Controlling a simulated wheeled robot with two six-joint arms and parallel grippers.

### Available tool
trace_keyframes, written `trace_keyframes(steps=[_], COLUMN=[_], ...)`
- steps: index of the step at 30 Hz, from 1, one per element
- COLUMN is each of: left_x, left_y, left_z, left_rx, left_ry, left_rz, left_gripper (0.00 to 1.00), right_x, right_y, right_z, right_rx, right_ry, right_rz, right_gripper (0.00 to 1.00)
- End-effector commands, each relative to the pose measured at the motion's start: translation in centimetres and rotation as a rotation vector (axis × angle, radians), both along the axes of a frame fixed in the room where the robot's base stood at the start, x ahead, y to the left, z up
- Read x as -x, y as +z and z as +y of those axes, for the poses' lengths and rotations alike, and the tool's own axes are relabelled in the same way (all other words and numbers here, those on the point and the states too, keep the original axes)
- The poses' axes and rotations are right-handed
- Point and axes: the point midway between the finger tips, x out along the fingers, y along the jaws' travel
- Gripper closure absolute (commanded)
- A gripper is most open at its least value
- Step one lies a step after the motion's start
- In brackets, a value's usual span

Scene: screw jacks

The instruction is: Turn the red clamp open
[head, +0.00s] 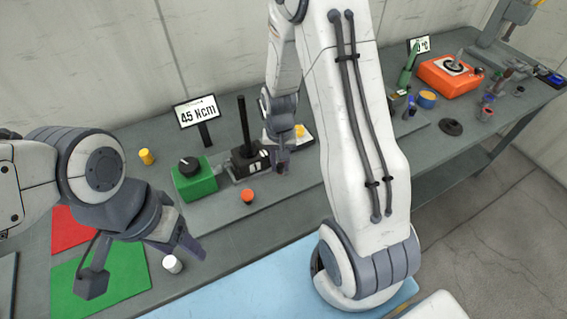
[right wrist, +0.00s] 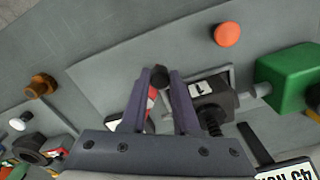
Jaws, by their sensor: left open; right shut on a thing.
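The red clamp (right wrist: 151,98) shows only as a small red and pale piece between my right fingers in the right wrist view; the fingers hide most of it. My right gripper (right wrist: 160,82) is shut there, with a dark round end between its fingertips. In the head view my right gripper (head: 281,166) is beside the black block (head: 250,160), and the clamp cannot be made out. My left gripper (head: 180,238) is open and empty above the front left of the table, near a small white cylinder (head: 172,264).
A green box (head: 195,178) with a black knob, an orange-red button (head: 248,196) and a display reading 45 Ncm (head: 197,111) stand close to my right gripper. Red (head: 72,229) and green (head: 120,277) mats lie at left. An orange device (head: 450,76) stands far right.

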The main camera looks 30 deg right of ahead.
Motion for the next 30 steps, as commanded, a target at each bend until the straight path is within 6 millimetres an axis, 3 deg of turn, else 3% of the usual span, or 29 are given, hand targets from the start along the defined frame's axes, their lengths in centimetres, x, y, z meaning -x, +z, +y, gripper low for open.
trace_keyframes(steps=[22, 23, 24, 30], left_x=[0.00, 0.00, 0.00, 0.00], left_y=[0.00, 0.00, 0.00, -0.01], left_z=[0.00, 0.00, 0.00, 0.00], left_rx=[0.000, 0.000, 0.000, 0.000], left_ry=[0.000, 0.000, 0.000, 0.000], left_rz=[0.000, 0.000, 0.000, 0.000], left_gripper=[0.41, 0.41, 0.41, 0.41], right_x=[-0.52, -0.53, -0.53, -0.42], right_y=[0.12, 0.12, 0.12, 0.06], right_z=[0.33, 0.34, 0.34, 0.31], right_rx=[0.000, 0.000, 0.000, 0.001], right_ry=[-0.083, -0.083, -0.083, -0.082], right_rz=[-0.007, -0.007, -0.006, -0.003], right_gripper=[1.00, 0.60, 0.44, 0.41])
